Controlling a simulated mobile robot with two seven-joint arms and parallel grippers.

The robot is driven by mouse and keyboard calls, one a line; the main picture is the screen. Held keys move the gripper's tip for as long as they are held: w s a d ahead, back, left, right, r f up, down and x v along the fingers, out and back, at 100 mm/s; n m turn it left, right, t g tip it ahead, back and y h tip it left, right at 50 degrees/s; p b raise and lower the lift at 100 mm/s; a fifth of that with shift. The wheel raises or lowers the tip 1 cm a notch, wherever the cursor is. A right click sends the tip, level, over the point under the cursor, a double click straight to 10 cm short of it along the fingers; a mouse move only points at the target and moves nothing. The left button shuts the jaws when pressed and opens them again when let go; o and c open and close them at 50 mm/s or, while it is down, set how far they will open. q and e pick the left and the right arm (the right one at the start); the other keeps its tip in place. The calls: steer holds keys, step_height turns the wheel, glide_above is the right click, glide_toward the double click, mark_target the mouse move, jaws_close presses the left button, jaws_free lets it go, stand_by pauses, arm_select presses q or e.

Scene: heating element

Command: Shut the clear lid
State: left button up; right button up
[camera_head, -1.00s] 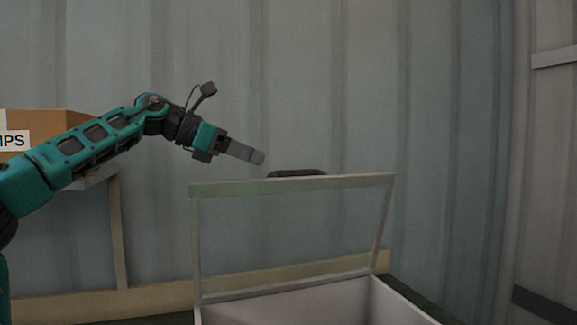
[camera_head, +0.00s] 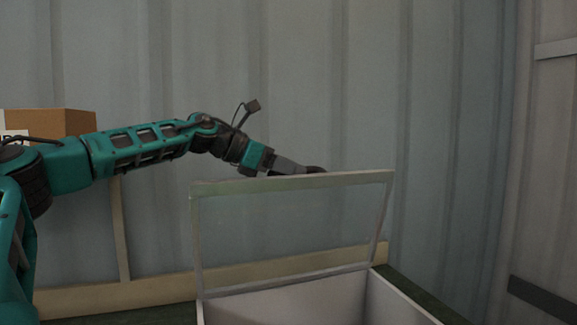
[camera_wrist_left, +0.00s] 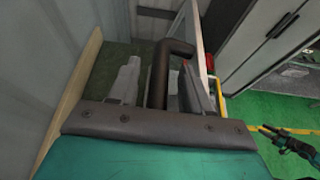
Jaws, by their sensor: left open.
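The clear lid (camera_head: 292,225) stands open, nearly upright, at the back of a pale box (camera_head: 320,303). It has a light frame around a see-through panel. Its dark handle (camera_head: 316,169) is at the top edge, partly hidden by my left gripper (camera_head: 297,168). In the left wrist view the handle (camera_wrist_left: 160,75) is a dark bent bar lying between the two fingers of my left gripper (camera_wrist_left: 158,85), which is open around it. My right gripper (camera_wrist_left: 275,137) seems to show small at the right of the left wrist view; its jaws are unclear.
A cardboard box (camera_head: 62,123) sits on a shelf at the left, behind my left arm. A corrugated wall (camera_head: 450,130) is close behind the lid. The left wrist view shows a green floor (camera_wrist_left: 255,115) and a grey cabinet (camera_wrist_left: 265,45).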

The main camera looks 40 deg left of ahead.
arm_select(q)
steer(key=shift+c, duration=0.3)
jaws_close()
stand_by(0.3)
